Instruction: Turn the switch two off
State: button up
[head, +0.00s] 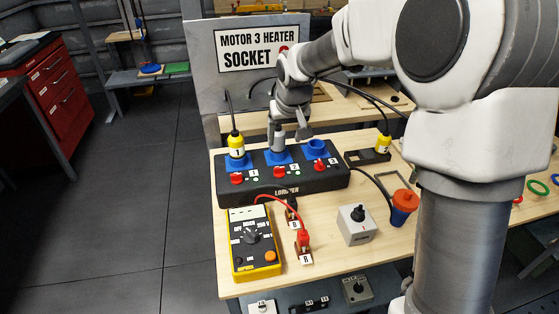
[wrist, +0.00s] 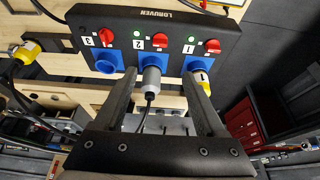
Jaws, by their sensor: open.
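The black socket box (head: 330,180) stands on the bench, with three blue sockets and three red rotary switches. Switch two (head: 279,171) is the middle red knob; it also shows in the wrist view (wrist: 159,40), with a green light lit beside its label 2. A grey plug (wrist: 152,75) with a dark cable sits in the middle socket. My gripper (head: 290,132) is above and behind the box at the middle socket. In the wrist view its open fingers (wrist: 158,88) lie either side of the grey plug, beyond which switch two shows clear of them.
A yellow plug (head: 236,145) stands in socket 1; socket 3 (head: 315,147) is empty. A yellow meter (head: 254,243), a grey knob box (head: 357,223) and an orange-and-blue plug (head: 404,205) are in front. A sign panel (head: 251,50) rises behind.

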aim_at(279, 168)
jog(key=x, duration=1.6)
jog(key=shift+d+f, duration=0.1)
grip_shut()
